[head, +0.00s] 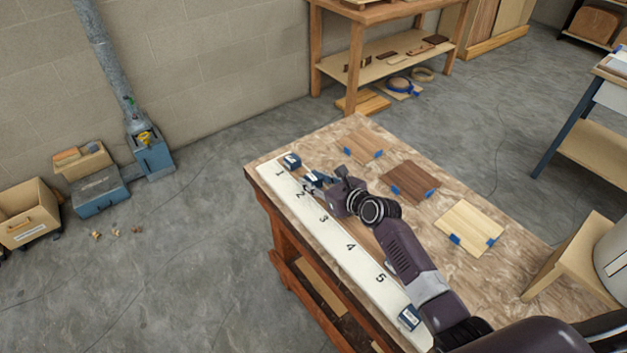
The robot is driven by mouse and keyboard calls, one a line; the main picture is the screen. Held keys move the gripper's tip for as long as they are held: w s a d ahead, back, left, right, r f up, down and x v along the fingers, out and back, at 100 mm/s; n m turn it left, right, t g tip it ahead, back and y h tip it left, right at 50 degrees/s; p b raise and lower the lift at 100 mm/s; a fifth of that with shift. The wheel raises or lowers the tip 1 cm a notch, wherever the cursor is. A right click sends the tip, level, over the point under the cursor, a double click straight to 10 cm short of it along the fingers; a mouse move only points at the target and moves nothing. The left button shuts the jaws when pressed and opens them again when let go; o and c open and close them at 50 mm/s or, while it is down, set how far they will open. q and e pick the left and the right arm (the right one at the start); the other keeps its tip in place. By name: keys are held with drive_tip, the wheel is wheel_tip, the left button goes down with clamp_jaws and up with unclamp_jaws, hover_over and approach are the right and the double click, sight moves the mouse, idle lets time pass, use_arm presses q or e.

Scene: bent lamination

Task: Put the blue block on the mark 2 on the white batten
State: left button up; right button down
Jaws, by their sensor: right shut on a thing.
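The white batten (365,262) lies along the left edge of the workbench, with black numbers 1 to 5 running from its far end to its near end. The mark 2 (300,194) shows just left of my right gripper. My right gripper (316,183) is shut on a blue block (313,178) at the batten's right side, close to mark 2. The fingers partly hide this block, and I cannot tell whether it touches the batten. Another blue block (291,160) sits at the far end by mark 1, and a third blue block (409,318) sits at the near end past mark 5. My left gripper is out of view.
On the workbench (375,136) right of my arm lie three thin wood panels with blue pieces at their edges: a light brown one (361,144), a dark one (411,180) and a pale one (470,226).

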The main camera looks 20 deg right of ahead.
drive_tip(key=c, duration=1.9)
unclamp_jaws()
drive_tip(key=shift+f, duration=0.1)
drive_tip(key=shift+c, duration=0.2)
drive_tip(key=o, duration=0.4)
drive_tip(key=shift+o, duration=0.2)
drive_tip(key=shift+s+r, duration=0.1)
drive_tip(key=shift+r, duration=0.1)
drive_tip(key=v, duration=1.2)
drive_tip(key=shift+p, duration=0.35)
drive_tip(key=shift+f, duration=0.1)
